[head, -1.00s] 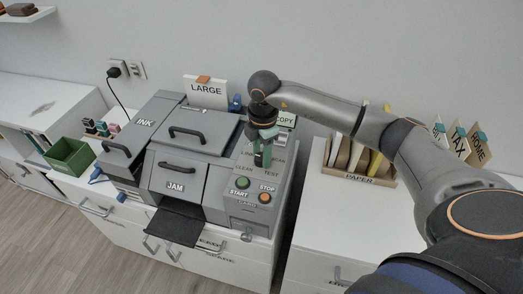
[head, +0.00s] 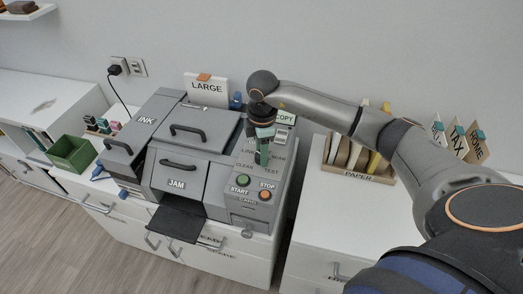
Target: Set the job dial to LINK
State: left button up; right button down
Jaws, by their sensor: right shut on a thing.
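My left gripper is not in view.
A paper rack (head: 357,175) stands on the white cabinet at right. A green bin (head: 72,153) and small ink blocks are at left. A dark tray (head: 173,222) sticks out at the machine's front. A LARGE box (head: 206,90) stands behind it.

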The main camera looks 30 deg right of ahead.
jog(key=shift+c, duration=1.9)
grip_release()
notch_tip(320, 180, up, 13)
jog(key=b, duration=0.1)
jog(key=shift+s+f, duration=0.2)
jog(key=shift+s, duration=0.05)
jog(key=shift+a, duration=0.1)
